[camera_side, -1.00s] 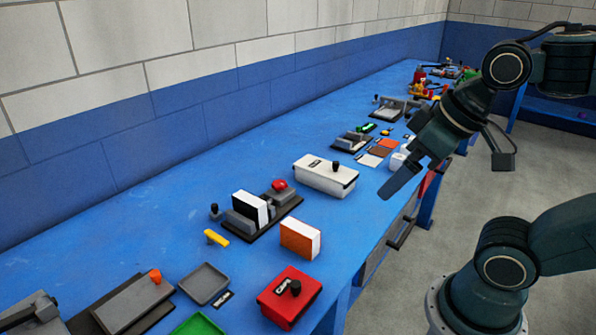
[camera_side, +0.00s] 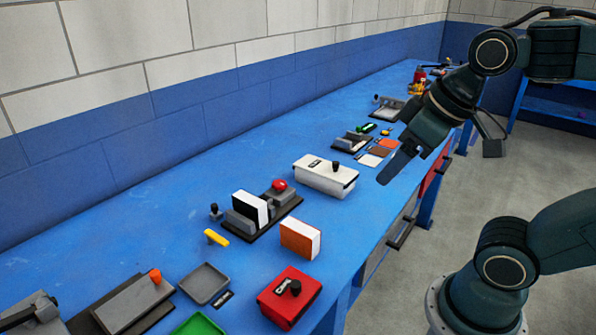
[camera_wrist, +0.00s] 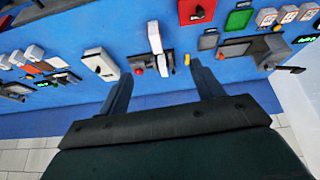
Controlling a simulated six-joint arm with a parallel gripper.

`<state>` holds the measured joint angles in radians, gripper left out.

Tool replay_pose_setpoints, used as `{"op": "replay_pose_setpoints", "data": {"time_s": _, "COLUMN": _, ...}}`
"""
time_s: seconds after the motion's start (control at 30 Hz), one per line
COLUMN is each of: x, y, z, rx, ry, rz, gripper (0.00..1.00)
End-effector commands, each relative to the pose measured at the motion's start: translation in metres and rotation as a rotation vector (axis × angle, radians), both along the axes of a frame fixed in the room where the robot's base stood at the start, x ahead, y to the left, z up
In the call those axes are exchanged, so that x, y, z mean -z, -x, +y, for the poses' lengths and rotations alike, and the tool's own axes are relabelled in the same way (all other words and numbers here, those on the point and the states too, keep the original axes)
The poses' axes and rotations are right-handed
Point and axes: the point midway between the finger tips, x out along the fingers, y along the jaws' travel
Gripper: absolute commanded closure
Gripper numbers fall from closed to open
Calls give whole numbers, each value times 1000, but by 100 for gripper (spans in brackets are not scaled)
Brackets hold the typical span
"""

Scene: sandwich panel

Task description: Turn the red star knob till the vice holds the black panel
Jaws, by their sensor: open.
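The vice (camera_side: 268,222) stands on the blue bench on a dark base. The black panel (camera_side: 249,208), with a white side, stands upright between its jaws; I cannot tell whether they touch it. The red star knob (camera_side: 280,185) sits on top of the vice's far block. The knob shows in the wrist view (camera_wrist: 138,71), beside the panel's pale edge (camera_wrist: 162,65). My gripper (camera_side: 384,181) is above the bench's front side, to the right of the vice and apart from it. In the wrist view its fingers (camera_wrist: 162,86) are wide apart with nothing held.
An orange and white panel (camera_side: 300,239) stands in front of the vice. A white box (camera_side: 325,176) with a black knob lies between vice and gripper. A yellow piece (camera_side: 216,238), grey tray (camera_side: 204,284) and red box (camera_side: 289,296) are nearer the camera.

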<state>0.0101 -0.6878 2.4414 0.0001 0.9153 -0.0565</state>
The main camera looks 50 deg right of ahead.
Motion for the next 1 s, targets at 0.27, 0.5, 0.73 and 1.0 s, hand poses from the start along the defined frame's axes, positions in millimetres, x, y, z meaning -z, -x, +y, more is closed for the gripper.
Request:
{"op": "replay_pose_setpoints", "data": {"time_s": 0.27, "x": -24, "y": -49, "z": -8, "rx": -116, "ry": 68, "rz": 62, "gripper": 34}}
{"op": "replay_pose_setpoints", "data": {"time_s": 0.5, "x": -38, "y": -102, "z": -19, "rx": -240, "ry": 128, "rz": 121, "gripper": 34}}
{"op": "replay_pose_setpoints", "data": {"time_s": 0.73, "x": -40, "y": -154, "z": -33, "rx": -363, "ry": 175, "rz": 179, "gripper": 34}}
{"op": "replay_pose_setpoints", "data": {"time_s": 1.0, "x": -29, "y": -215, "z": -54, "rx": -512, "ry": 217, "rz": 241, "gripper": 34}}
